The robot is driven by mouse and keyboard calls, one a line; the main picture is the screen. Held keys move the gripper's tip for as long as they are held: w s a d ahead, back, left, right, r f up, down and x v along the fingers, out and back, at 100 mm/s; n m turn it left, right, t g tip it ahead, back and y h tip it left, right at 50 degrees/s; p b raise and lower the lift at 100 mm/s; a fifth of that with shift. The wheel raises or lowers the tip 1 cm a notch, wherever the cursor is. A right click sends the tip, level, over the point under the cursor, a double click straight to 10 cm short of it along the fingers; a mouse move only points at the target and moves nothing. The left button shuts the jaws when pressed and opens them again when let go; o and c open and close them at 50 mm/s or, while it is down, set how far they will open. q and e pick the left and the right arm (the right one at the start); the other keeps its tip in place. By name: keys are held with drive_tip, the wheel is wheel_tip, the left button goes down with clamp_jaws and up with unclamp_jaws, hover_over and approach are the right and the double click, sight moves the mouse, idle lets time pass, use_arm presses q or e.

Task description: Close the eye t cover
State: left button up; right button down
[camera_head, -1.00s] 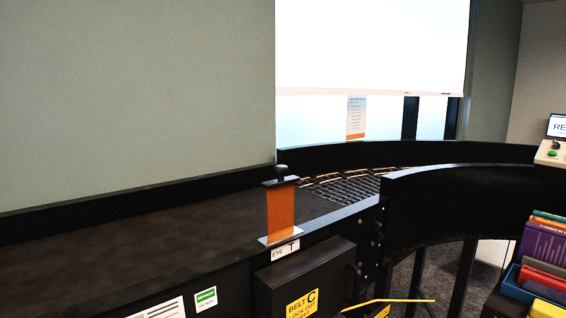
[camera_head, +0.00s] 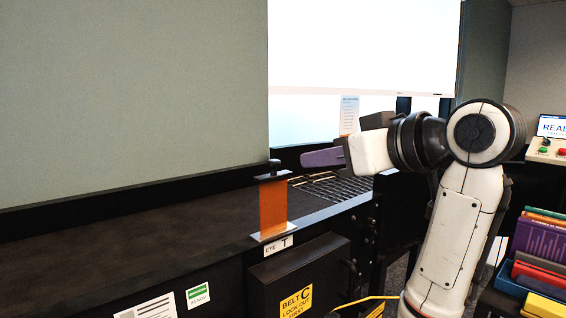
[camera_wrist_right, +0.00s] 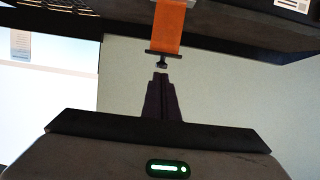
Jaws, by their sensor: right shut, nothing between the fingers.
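The eye T cover is an orange upright plate (camera_head: 273,207) with a dark top bar and a black knob (camera_head: 273,165). It stands on the near rail of the belt, above the white "EYE T" label (camera_head: 278,245). My right gripper (camera_head: 308,159) is shut and empty, to the right of the knob in the head view and apart from it. In the right wrist view the shut fingertips (camera_wrist_right: 160,82) point at the knob (camera_wrist_right: 162,65), with the orange plate (camera_wrist_right: 170,25) beyond it. My left gripper is not in view.
The dark belt (camera_head: 130,236) runs left of the cover, and the roller curve (camera_head: 335,187) lies behind my right arm. A "BELT C" lockout box (camera_head: 298,280) sits below the label. Colourful books (camera_head: 545,250) stand at the right. The space above the belt is clear.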

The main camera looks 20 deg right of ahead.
wheel_tip(320, 180, up, 5)
drive_tip(key=s, duration=0.1)
drive_tip(key=f+p+x, duration=0.2)
drive_tip(key=x, duration=0.8)
drive_tip(key=shift+f+n+t, duration=0.3)
drive_tip(key=shift+t, duration=0.1)
drive_tip(key=shift+s+a, duration=0.1)
